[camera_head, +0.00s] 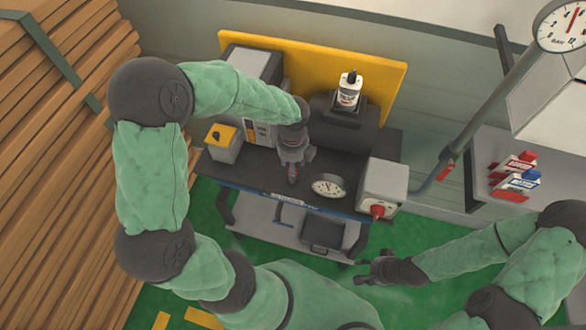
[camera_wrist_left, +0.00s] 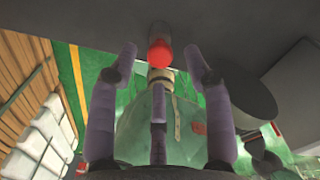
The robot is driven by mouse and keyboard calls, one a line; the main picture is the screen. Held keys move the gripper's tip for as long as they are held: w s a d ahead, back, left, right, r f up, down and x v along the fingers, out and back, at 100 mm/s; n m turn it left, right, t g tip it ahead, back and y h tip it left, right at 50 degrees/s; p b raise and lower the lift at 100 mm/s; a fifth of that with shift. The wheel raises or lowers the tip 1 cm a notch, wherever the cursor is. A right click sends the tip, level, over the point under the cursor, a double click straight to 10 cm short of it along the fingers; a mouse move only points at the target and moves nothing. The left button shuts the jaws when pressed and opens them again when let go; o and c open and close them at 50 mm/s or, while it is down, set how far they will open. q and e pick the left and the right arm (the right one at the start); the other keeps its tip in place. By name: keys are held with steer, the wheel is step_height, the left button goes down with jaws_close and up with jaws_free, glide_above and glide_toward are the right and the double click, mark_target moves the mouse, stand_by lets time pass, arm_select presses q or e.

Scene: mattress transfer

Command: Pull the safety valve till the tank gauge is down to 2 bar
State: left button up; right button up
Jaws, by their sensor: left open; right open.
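My left gripper (camera_head: 292,174) points down over the dark bench top in the head view. In the left wrist view its fingers (camera_wrist_left: 160,68) are open around a red ball-shaped knob (camera_wrist_left: 160,55), perhaps the safety valve's pull; I cannot tell whether they touch it. A white dial gauge (camera_head: 328,186) lies at the bench front, to the right of this gripper; its reading is too small to tell. My right gripper (camera_head: 368,268) is open and empty, low in front of the bench.
A grey box (camera_head: 384,180) with a red knob (camera_head: 377,210) stands at the bench's right end. A white bottle (camera_head: 348,90) is above the tank. A large BAR gauge (camera_head: 562,26) is at the upper right. Stacked timber (camera_head: 60,180) fills the left. Green floor (camera_head: 400,235) shows right of the bench.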

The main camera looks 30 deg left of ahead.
arm_select(q)
steer(key=shift+f, duration=1.1)
jaws_close()
steer(key=shift+r+p, duration=0.9)
steer(key=shift+p, duration=0.05)
jaws_free()
steer(key=shift+f, duration=0.1)
